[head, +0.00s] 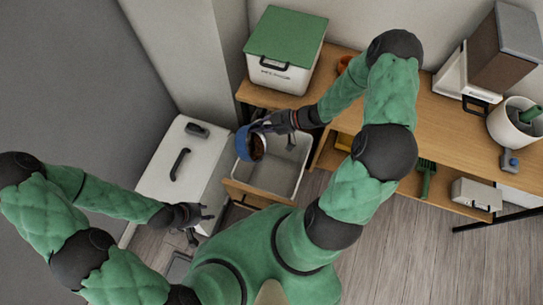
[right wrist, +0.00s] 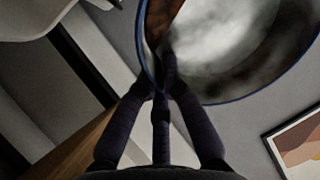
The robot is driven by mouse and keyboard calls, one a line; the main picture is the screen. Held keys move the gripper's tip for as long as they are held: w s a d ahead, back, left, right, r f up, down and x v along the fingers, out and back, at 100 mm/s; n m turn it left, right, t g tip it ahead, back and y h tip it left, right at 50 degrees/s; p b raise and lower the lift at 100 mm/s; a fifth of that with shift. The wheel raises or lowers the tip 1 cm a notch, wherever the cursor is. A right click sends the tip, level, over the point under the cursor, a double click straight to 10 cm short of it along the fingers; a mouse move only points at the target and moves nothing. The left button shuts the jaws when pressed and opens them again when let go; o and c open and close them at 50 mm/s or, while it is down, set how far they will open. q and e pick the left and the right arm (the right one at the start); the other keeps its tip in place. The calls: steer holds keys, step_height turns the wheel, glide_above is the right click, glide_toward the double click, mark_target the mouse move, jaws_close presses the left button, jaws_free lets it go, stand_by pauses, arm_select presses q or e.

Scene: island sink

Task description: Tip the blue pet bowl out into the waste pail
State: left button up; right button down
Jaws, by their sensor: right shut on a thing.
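The blue pet bowl (head: 246,146) is in my right gripper (head: 263,127), held above the waste pail. In the head view the bowl is tilted, with dark brown contents inside. The right wrist view shows the bowl (right wrist: 232,98) close up, my right gripper's fingers (right wrist: 162,82) shut on its rim, with brown matter at its upper left. The waste pail (head: 297,165) is a white open bin under the bowl; the inside that shows looks empty. My left gripper (head: 199,217) is empty and low at the left, with its fingers apart.
A white cabinet (head: 165,160) with dark handles stands left of the pail. A wooden bench (head: 440,135) at the right holds a green-lidded box (head: 287,38), a white pot (head: 512,128) and a brown box (head: 503,52). A green fork (head: 427,176) hangs at its front.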

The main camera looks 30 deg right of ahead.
steer(key=shift+s+d+r+t+y, duration=0.2)
steer(key=shift+r+t+y, duration=0.15)
steer(key=shift+r, duration=0.2)
steer(key=shift+s+d+r+t+y, duration=0.15)
steer(key=shift+r+t+y, duration=0.15)
steer(key=shift+r, duration=0.2)
steer(key=shift+s+d+r+t+y+p, duration=0.15)
steer(key=shift+s+d+r+y+p, duration=0.1)
steer(key=shift+r, duration=0.3)
steer(key=shift+s+d+r+t+y+p, duration=0.15)
steer(key=shift+d+r+y+p, duration=0.1)
steer(key=shift+r, duration=0.3)
steer(key=shift+s+d+r+t+y+p, duration=0.15)
steer(key=shift+d+r+y+p, duration=0.1)
steer(key=shift+r, duration=0.3)
steer(key=shift+s+d+r+t+y, duration=0.1)
steer(key=shift+r+t+y, duration=0.05)
steer(key=shift+r, duration=0.3)
steer(key=shift+s+d+r+t+y, duration=0.1)
steer(key=shift+r+t+y, duration=0.05)
steer(key=shift+r, duration=0.3)
steer(key=shift+s+d+r+y, duration=0.15)
steer(key=shift+r+y, duration=0.35)
steer(key=shift+r, duration=0.3)
